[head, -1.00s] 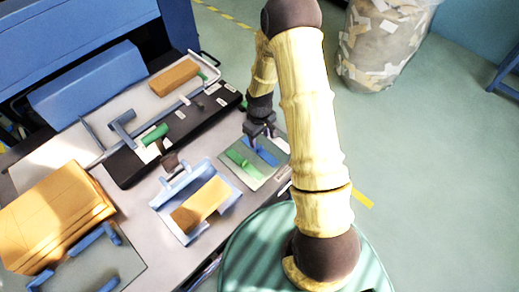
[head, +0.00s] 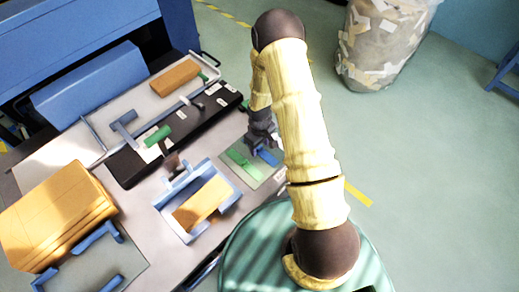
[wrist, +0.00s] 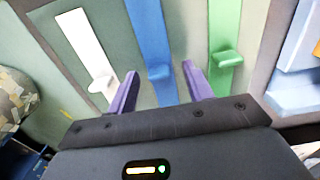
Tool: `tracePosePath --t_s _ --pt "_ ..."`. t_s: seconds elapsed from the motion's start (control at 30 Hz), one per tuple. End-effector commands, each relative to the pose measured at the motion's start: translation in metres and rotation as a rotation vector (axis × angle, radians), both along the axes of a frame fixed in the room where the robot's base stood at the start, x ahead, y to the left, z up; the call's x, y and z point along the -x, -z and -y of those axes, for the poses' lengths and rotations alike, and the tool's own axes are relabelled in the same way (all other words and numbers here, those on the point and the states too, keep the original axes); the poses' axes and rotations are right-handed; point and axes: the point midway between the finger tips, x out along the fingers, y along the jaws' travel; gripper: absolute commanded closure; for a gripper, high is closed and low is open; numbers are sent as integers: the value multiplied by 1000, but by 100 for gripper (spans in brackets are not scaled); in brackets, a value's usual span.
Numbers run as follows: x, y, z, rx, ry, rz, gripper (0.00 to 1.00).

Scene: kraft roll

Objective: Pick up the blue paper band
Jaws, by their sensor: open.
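The blue paper band (wrist: 150,40) is a flat strip with a small raised tab, lying on a grey-green board between a white band (wrist: 84,48) and a green band (wrist: 225,35). My gripper (wrist: 160,72) is open and empty. In the wrist view its two purple fingers stand either side of the blue band's tab, with no visible contact. In the head view, my gripper (head: 261,146) is just above the blue band (head: 268,157) and partly hides it. The green band (head: 244,165) lies to its left there. My arm hides the white band in the head view.
A blue holder (head: 181,232) with a tan block stands left of the board. A long black tray (head: 130,168) lies behind it. Stacked tan sheets (head: 55,215) lie at far left. A bin of paper scraps (head: 385,45) stands on the floor beyond.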

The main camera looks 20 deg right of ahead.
Motion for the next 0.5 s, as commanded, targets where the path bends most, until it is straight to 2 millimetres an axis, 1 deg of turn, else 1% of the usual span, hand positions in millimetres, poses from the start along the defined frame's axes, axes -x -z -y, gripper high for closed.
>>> tracePosePath --t_s 0.37,0.4,0.47,0.5 --pt "0 0 0 0 0 0 49" --pt "0 0 0 0 0 0 53" --pt "0 0 0 0 0 0 65" --pt "0 0 0 0 0 0 73"
